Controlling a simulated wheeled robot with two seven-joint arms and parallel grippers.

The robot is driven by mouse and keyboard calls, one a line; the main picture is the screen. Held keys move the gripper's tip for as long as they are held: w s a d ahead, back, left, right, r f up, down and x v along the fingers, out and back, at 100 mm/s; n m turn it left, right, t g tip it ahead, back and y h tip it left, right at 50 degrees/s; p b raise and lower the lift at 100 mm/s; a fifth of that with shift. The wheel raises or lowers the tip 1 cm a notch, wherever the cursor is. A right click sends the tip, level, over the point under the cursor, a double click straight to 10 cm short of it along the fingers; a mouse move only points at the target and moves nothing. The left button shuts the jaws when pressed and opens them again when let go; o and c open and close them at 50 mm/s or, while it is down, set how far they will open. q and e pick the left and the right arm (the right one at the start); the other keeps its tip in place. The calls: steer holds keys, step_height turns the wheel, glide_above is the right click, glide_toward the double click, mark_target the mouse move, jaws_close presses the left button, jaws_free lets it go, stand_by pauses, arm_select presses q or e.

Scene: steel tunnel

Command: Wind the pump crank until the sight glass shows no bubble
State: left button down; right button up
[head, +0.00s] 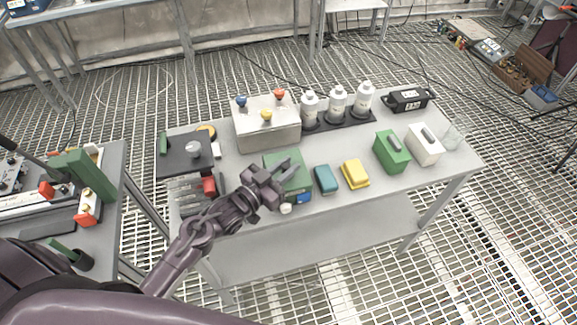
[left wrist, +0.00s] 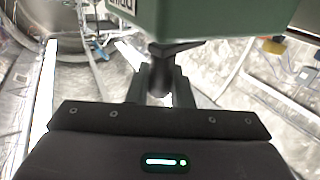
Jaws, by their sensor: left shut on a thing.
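The pump looks to be the green box (head: 296,184) near the front of the grey table; its green body (left wrist: 215,16) fills the top of the left wrist view. My left gripper (head: 283,175) is in front of it and covers part of it in the head view. In the left wrist view my left gripper (left wrist: 160,82) is shut on a dark crank handle (left wrist: 172,48) just under the green body. A pale round part (head: 286,208) and a blue part (head: 305,198) show low on the box. I cannot make out a bubble. My right gripper is not in view.
Behind the pump stands a grey box (head: 267,128) with coloured knobs. White bottles (head: 338,104) stand right of it. Teal (head: 325,180) and yellow (head: 355,174) blocks lie close right of the pump, then green (head: 391,152) and white (head: 424,145) blocks. A dark plate (head: 184,155) is left.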

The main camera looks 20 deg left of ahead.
mark_target(286, 165)
arm_select(q)
steer(key=c, duration=1.3)
jaws_free()
steer(key=shift+c, duration=0.2)
step_height(286, 165, up, 20)
steer(key=b, duration=0.1)
